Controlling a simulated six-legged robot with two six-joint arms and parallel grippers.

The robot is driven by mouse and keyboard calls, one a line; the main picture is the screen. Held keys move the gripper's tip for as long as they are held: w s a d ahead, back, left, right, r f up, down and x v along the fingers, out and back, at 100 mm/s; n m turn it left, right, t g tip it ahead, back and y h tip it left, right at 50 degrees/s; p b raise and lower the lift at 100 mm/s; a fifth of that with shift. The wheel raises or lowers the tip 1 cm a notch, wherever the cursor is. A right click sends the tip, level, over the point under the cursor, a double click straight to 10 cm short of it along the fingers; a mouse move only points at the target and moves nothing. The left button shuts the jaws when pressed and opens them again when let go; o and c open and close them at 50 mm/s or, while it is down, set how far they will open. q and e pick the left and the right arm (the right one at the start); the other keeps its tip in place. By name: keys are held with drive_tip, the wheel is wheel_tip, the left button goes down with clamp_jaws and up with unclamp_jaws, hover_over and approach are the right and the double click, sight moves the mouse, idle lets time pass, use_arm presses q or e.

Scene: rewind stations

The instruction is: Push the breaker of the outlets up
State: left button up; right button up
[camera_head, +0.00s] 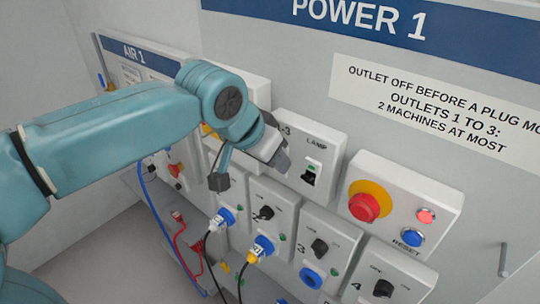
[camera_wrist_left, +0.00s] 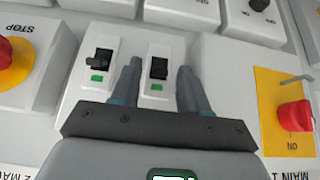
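The breaker of the outlets (camera_wrist_left: 158,68) is a black switch with a green mark on a white box, in the left wrist view, which is upside down. My left gripper (camera_wrist_left: 158,66) is open, with one finger on each side of this breaker. I cannot tell whether it touches the switch. In the head view my left gripper (camera_head: 279,157) hides this breaker; only the label end "-3" shows. The lamp breaker (camera_head: 310,174) is beside it on the right; it also shows in the left wrist view (camera_wrist_left: 101,57). My right gripper is not in view.
A red stop button (camera_head: 364,206) on yellow and a blue reset button (camera_head: 411,238) are to the right. A red main switch (camera_wrist_left: 293,115) is on the breaker's other side.

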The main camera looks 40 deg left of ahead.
use_arm(q)
drive_tip(key=v, duration=1.6)
drive_tip(key=shift+a+r, duration=0.1)
drive_tip(key=shift+a, duration=0.05)
drive_tip(key=shift+s, duration=0.2)
